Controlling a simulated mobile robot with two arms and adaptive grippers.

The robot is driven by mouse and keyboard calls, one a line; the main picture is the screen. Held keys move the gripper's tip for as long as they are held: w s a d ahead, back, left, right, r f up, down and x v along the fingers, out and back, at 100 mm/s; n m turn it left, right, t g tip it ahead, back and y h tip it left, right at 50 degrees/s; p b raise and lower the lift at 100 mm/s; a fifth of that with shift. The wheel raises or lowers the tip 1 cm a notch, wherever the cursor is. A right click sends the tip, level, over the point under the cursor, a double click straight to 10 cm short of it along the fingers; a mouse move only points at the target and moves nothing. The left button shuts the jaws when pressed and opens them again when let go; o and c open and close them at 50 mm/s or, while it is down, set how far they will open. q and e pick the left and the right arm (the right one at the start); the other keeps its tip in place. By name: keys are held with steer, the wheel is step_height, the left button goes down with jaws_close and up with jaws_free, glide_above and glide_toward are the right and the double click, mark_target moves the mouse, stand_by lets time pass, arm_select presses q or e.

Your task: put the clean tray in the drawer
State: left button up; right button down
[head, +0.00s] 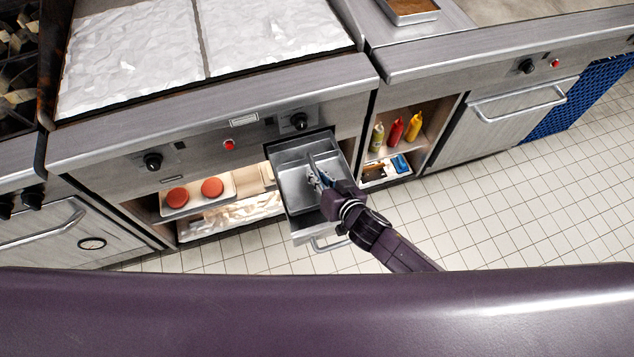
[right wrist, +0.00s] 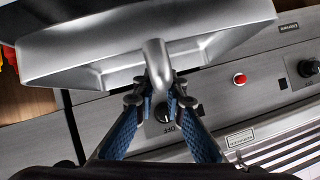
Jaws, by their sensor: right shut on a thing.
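The clean tray (head: 296,185) is a grey metal pan in the open drawer's area, beneath the counter front. The drawer (head: 304,235) is pulled out, with a bar handle on its front. My right gripper (head: 316,172) is over the tray, seen from behind, and partly covers it. In the right wrist view, my right gripper (right wrist: 162,95) is shut on the tray's curved metal handle, and the tray (right wrist: 100,45) fills the top. I cannot tell whether the tray rests on the drawer floor or hangs just above it. My left gripper is not in view.
A shelf left of the drawer holds a light tray (head: 225,196) with two red round items. Squeeze bottles (head: 396,132) stand on the shelf to the right. The counter front with knobs and a red button (head: 229,144) is just above the drawer. The tiled floor (head: 500,215) is clear.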

steer(key=shift+f+b, duration=0.6)
steer(key=shift+f, duration=1.45)
steer(key=c, duration=2)
jaws_free()
steer(key=shift+r, duration=0.15)
steer(key=p+v, duration=0.1)
steer(key=v, duration=1.1)
steer(key=shift+s, duration=0.1)
